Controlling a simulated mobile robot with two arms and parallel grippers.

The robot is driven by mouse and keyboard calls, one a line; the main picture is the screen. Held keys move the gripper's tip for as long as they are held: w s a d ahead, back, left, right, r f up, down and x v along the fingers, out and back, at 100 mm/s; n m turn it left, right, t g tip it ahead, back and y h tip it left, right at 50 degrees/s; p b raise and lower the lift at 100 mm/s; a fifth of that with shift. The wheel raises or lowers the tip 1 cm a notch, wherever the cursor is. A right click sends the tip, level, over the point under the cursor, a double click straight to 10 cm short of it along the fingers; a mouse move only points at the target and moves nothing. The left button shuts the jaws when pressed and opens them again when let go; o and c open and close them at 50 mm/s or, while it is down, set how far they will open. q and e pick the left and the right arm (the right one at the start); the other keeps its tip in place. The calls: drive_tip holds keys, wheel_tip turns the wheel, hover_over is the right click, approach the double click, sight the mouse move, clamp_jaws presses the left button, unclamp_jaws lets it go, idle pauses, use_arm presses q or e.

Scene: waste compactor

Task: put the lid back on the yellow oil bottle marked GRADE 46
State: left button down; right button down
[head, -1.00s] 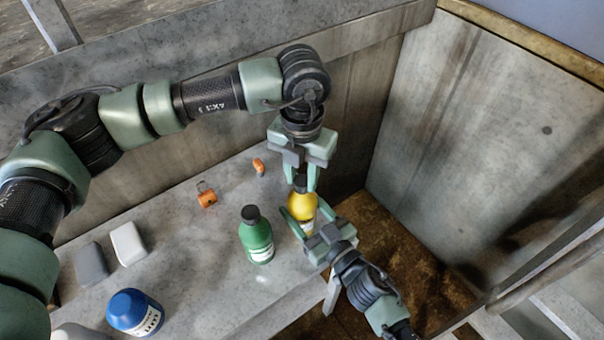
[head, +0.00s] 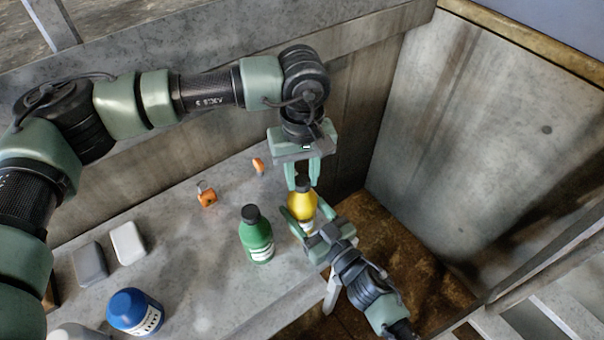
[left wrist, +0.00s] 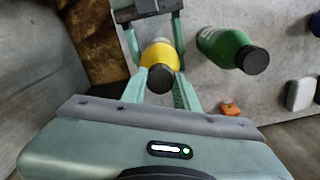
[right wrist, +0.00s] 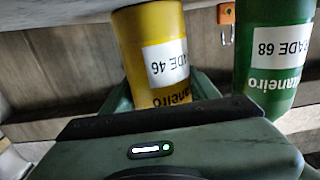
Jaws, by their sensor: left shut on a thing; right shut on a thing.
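My right gripper (head: 303,222) is shut on the bottle's body from the front right. My left gripper (head: 304,180) points down from above and is shut on the dark lid (head: 304,183). In the left wrist view the lid (left wrist: 161,78) sits between the left fingertips, directly over the bottle's top. Whether the lid is seated on the neck or just above it I cannot tell.
A green bottle (head: 256,238), marked GRADE 68, stands close to the left. A rusty pit (head: 400,260) lies to the right.

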use_arm(q)
drive_tip(key=shift+m, duration=1.1)
drive_tip(key=c, duration=1)
unclamp_jaws()
drive_tip(key=shift+o, duration=0.2)
wheel_tip(320, 180, up, 12)
use_arm(e)
drive_tip(key=shift+c, duration=1.6)
unclamp_jaws()
